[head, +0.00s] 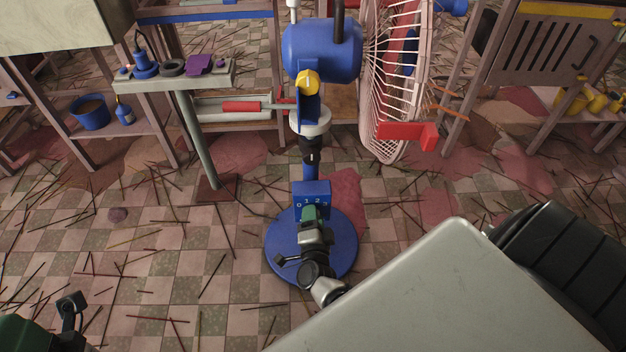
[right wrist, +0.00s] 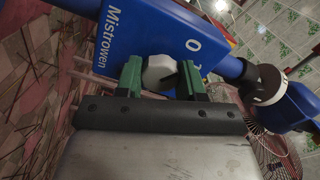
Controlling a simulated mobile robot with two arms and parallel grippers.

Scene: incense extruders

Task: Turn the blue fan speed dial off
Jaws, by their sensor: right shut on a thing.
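The blue fan stands in the middle of the head view, with its motor housing (head: 322,50) and white cage (head: 395,80) high on a pole. Its blue control box (head: 311,190), marked with 0, 1, 2 and more, is low above the round blue base (head: 345,245). My right gripper (head: 311,214) is at the front of this box and hides the dial from the head. In the right wrist view, the pale faceted dial (right wrist: 158,72) is between the green fingers, which are shut on it. Its setting is unclear. My left gripper (head: 72,304) shows partly at the lower left.
A small stand (head: 175,76) with bottles and dishes is left of the fan. Wooden shelves (head: 120,150) line the back left, and a wooden rack (head: 545,50) the back right. Thin sticks litter the tiled floor, which is otherwise mostly open at left.

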